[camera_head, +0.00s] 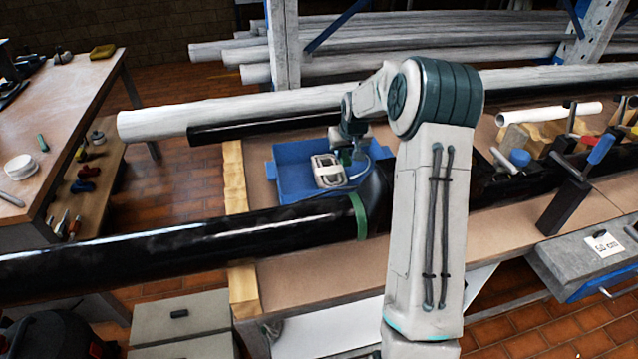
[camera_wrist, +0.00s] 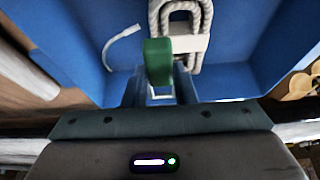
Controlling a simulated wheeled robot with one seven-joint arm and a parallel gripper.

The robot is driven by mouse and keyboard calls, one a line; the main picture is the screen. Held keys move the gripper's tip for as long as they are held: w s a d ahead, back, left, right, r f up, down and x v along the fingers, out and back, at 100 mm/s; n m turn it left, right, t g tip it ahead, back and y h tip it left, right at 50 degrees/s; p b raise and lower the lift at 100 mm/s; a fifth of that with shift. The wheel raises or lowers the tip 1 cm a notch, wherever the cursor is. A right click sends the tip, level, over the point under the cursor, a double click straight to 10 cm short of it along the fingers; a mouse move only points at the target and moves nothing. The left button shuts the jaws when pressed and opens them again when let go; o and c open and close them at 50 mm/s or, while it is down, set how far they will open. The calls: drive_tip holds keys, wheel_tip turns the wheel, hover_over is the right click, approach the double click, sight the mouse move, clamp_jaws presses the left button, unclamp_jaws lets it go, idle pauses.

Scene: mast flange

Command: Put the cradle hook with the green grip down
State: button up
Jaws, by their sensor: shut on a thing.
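My gripper (camera_wrist: 160,90) is shut on the green grip of the cradle hook (camera_wrist: 158,60), which stands out between the fingers in the wrist view. In the head view, the gripper's end is partly hidden by my arm, and a small green patch (camera_head: 346,157) shows there. The gripper is over a blue tray (camera_head: 287,156), also filling much of the wrist view (camera_wrist: 240,78). I cannot tell whether the hook touches the tray floor. The rest of the hook is mostly hidden.
A coiled pale rope (camera_head: 328,171) lies in the tray, just beyond the green grip. A thin white curved piece (camera_wrist: 122,38) shows left of the grip. A black pipe (camera_head: 200,238) with a green band runs in front of the tray. A clamp (camera_head: 572,185) stands right.

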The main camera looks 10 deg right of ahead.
drive_tip(key=p, duration=0.2)
hover_over(307, 189)
drive_tip(key=s, duration=0.2)
drive_tip(key=f, duration=0.6)
drive_tip(key=shift+w+f, duration=0.2)
drive_tip(key=shift+f+p, duration=0.6)
drive_tip(key=shift+f, duration=1.5)
drive_tip(key=shift+f, duration=0.15)
drive_tip(key=o, duration=0.7)
drive_tip(key=shift+r, duration=0.2)
